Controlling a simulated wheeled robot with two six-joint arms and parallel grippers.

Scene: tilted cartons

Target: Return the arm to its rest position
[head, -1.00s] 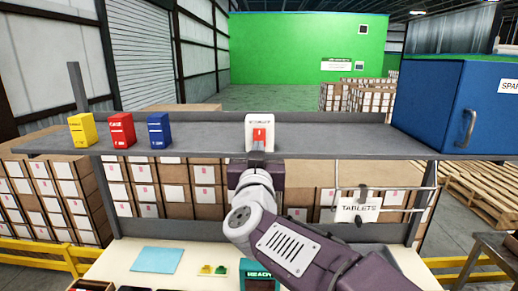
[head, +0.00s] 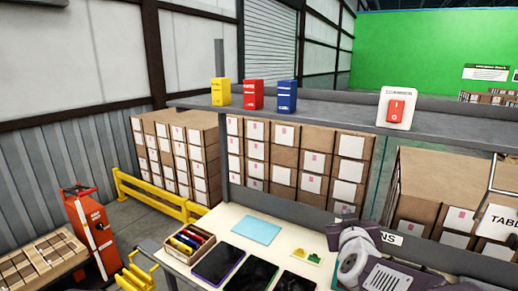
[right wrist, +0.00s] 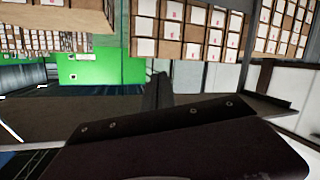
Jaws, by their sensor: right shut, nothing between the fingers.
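My right arm (head: 388,277) is at the lower right of the head view, its wrist low over the pale worktable (head: 232,218), below the grey shelf. My right gripper shows as a dark shape in the right wrist view (right wrist: 158,92); it is shut and empty. A white switch box (head: 397,107) with a red rocker stands on the shelf, above and apart from the gripper. My left gripper is out of view.
Yellow (head: 221,92), red (head: 253,95) and blue (head: 287,96) cartons stand upright on the shelf (head: 330,112). A tray of coloured items (head: 188,242) and dark tablets (head: 219,262) lie on the worktable. Stacked boxes (head: 312,160) stand behind.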

